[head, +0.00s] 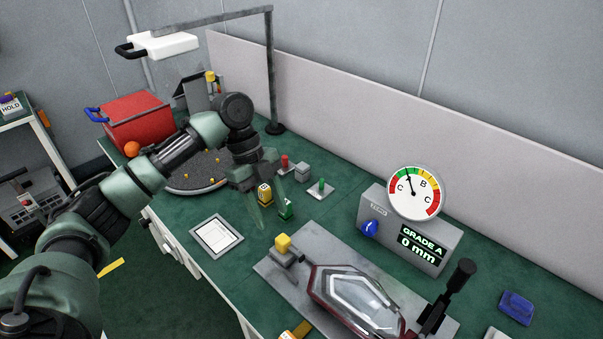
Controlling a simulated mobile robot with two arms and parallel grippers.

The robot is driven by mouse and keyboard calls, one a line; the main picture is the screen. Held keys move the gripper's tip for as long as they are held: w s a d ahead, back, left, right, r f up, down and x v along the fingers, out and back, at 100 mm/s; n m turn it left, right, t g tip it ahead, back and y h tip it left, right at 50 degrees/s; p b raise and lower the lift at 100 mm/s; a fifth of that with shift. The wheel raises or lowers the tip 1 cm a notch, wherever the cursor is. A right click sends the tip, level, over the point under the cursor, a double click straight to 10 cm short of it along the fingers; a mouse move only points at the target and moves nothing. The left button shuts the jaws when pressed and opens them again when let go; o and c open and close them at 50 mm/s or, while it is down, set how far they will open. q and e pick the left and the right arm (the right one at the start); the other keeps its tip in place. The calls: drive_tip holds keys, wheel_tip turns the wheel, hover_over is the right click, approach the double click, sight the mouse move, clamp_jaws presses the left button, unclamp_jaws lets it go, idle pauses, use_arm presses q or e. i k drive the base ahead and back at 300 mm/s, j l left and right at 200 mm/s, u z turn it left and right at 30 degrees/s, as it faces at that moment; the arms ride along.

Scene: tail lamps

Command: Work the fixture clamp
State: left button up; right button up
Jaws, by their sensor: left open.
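The fixture (272,265) is a grey plate at the bottom of the head view, and a red tail lamp (320,287) with a clear middle lies on it. What looks like the clamp's black lever (457,283) stands tilted at the lamp's right end. A grey post with a yellow cap (283,243) stands at the lamp's left end. My left gripper (269,207) is open and empty, pointing down over the bench, behind and to the left of the fixture and apart from it. The lamp's lower edge is cut off by the frame. My right gripper is out of view.
A gauge box (374,213) behind the fixture reads "GRADE A 0 mm". A round dark tray (190,187) and red bin (140,121) are farther left.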

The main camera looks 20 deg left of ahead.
sight(466, 268)
drive_tip(key=k, duration=1)
